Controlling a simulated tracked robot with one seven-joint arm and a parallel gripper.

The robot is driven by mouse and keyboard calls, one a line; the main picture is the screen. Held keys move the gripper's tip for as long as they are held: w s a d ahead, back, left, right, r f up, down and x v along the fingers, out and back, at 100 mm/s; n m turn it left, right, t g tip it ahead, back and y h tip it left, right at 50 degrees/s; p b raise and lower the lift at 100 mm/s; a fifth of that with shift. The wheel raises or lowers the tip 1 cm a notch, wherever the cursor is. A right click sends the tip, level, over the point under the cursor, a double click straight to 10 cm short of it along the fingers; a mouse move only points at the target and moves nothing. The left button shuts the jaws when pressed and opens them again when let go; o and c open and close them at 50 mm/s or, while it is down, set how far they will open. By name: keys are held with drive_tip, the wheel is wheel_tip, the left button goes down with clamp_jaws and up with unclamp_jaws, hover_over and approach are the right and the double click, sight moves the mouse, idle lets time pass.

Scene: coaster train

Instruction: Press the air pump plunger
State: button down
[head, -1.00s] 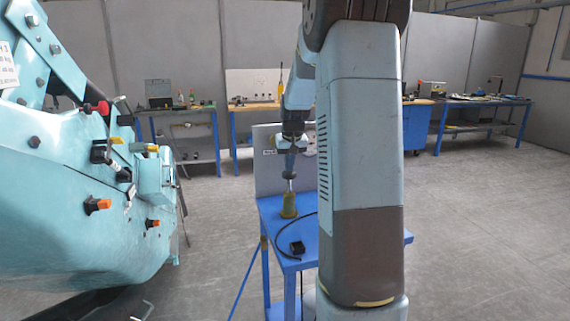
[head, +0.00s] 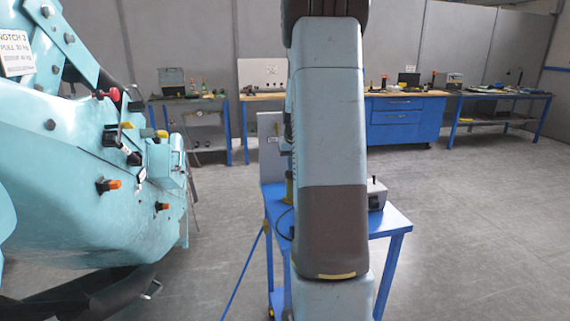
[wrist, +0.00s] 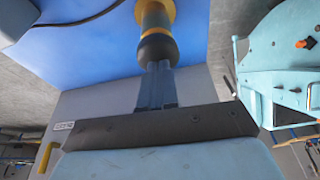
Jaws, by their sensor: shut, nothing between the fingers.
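The air pump (wrist: 156,18) stands on the blue table, seen from close by at the top of the wrist view. It has yellow rings, a grey-green section and a dark round knob (wrist: 157,48) at the near end. My gripper (wrist: 157,66) is shut and empty, its fingertips lined up with the knob. They meet it in the picture, but I cannot tell whether they touch. In the head view only a yellowish strip of the pump (head: 289,188) shows; my arm hides the rest and the gripper.
The blue table (head: 392,222) carries a grey box with a black stick (head: 376,194) and has an upright grey panel (head: 269,150) behind. A large teal machine (head: 80,185) with levers fills the left. Workbenches line the back wall. The floor at right is clear.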

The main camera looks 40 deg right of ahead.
drive_tip(key=shift+s+a+f, duration=0.1)
drive_tip(key=shift+s+f, duration=0.2)
drive_tip(key=shift+f, duration=0.2)
drive_tip(key=shift+r, duration=0.1)
drive_tip(key=r, duration=0.5)
drive_tip(key=shift+w+r, duration=0.15)
drive_tip(key=shift+w, duration=0.1)
drive_tip(key=v, duration=0.9)
drive_tip(key=shift+r, duration=0.2)
